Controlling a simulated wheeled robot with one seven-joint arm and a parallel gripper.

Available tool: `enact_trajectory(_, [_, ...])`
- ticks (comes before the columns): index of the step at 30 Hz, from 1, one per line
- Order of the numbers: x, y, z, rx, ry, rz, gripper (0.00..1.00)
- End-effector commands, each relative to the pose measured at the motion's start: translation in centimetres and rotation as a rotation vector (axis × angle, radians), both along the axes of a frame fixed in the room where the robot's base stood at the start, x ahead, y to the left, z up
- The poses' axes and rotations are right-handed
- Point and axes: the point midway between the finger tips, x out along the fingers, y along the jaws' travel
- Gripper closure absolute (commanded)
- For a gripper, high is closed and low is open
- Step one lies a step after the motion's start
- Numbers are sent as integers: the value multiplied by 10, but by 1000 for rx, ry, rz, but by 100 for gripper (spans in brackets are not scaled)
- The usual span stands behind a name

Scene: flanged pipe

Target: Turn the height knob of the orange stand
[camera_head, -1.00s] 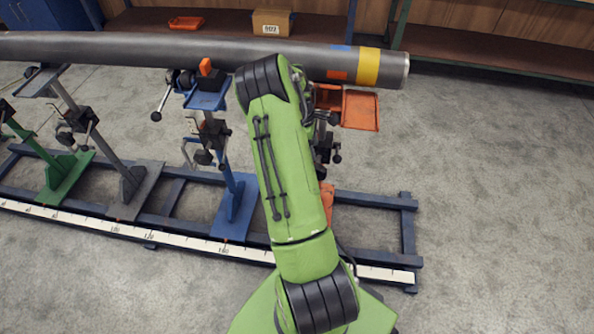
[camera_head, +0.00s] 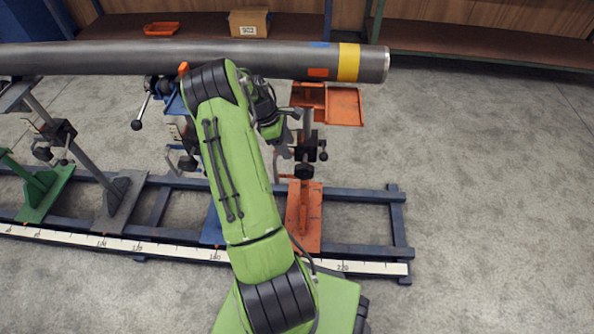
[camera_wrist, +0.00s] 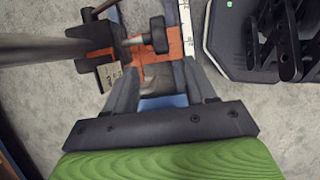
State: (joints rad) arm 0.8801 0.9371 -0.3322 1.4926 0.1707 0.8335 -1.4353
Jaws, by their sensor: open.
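The orange stand (camera_head: 304,232) is right of my arm in the head view, with a grey post, a black clamp and an orange tray (camera_head: 345,106) on top. In the wrist view a black knob (camera_wrist: 158,35) on a short shaft sticks out from the clamp (camera_wrist: 105,72), above the orange base. My gripper (camera_wrist: 161,88) is open and empty, its fingers pointing toward that knob and apart from it. In the head view my gripper (camera_head: 285,132) is just left of the post, partly hidden by my arm.
A long grey pipe (camera_head: 200,58) with a yellow band runs above the stands. Blue, grey (camera_head: 120,205) and green (camera_head: 42,195) stands are to the left on a blue rail frame (camera_head: 365,251) with a white scale. Floor to the right is clear.

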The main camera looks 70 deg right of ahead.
Motion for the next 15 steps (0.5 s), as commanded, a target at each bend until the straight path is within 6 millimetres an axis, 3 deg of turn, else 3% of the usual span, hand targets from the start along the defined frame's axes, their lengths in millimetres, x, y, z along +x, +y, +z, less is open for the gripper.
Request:
enact_trajectory(1, [-6, 0, -17, 6, 2, -4, 45])
enact_trajectory(9, [-31, -6, -81, 5, 1, -1, 45])
enact_trajectory(15, [-45, -9, -116, 3, 1, 0, 45])
